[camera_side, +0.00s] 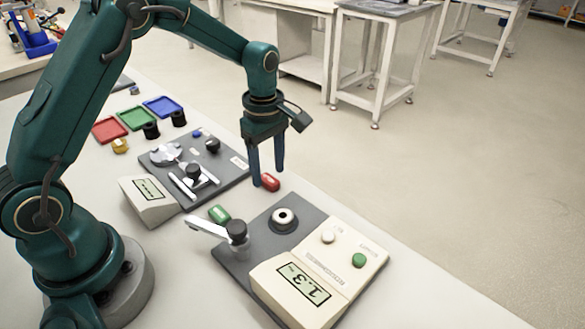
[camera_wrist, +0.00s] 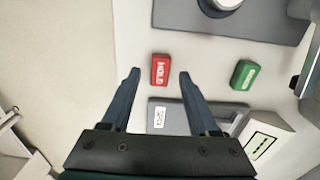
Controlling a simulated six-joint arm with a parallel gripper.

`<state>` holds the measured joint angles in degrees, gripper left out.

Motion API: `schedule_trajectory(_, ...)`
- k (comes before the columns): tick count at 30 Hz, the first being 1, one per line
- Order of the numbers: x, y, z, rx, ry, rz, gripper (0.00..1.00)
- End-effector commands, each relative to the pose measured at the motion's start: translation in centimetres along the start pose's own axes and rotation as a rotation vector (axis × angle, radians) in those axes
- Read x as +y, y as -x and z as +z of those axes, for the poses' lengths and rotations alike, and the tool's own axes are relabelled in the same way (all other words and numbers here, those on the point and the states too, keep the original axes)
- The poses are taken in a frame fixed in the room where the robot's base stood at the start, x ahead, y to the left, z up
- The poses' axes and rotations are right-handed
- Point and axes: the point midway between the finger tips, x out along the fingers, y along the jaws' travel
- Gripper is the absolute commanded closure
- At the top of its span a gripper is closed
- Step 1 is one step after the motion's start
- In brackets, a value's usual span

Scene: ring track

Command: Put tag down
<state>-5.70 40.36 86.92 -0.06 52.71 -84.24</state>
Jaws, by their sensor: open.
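A red tag (camera_side: 269,182) with white lettering lies flat on the light table between two grey instrument plates. It also shows in the wrist view (camera_wrist: 160,70), between my fingertips and slightly ahead of them, with a gap on each side. My gripper (camera_side: 267,181) is open, pointing down just above or beside the tag; its exact height is hard to tell. In the wrist view the gripper (camera_wrist: 158,73) holds nothing. A green tag (camera_side: 219,214) lies to the left and nearer, and to the right in the wrist view (camera_wrist: 244,74).
One instrument (camera_side: 318,281) with a display, buttons and lever stands at front right; another (camera_side: 148,201) with a slotted fixture stands left. Red (camera_side: 109,130), green (camera_side: 136,117) and blue (camera_side: 163,106) trays lie farther back. The table's right edge is close to the red tag.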

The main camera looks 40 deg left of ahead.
Motion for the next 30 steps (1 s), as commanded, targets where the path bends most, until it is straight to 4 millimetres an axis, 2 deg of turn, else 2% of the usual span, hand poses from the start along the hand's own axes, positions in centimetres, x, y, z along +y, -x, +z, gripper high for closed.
schedule_trajectory(10, 0.1, 7.5, 0.0, 0.001, 0.001, 0.008, 0.39)
schedule_trajectory(15, 0.1, 9.6, 0.0, 0.001, 0.001, 0.004, 0.39)
schedule_trajectory(20, -0.1, 10.7, 0.1, 0.001, -0.013, 0.006, 0.39)
schedule_trajectory(23, -0.8, 11.8, 0.3, 0.005, -0.083, 0.029, 0.39)
schedule_trajectory(26, -2.3, 13.3, 0.7, 0.016, -0.223, 0.075, 0.39)
schedule_trajectory(30, -5.3, 15.2, 1.4, 0.050, -0.484, 0.152, 0.39)
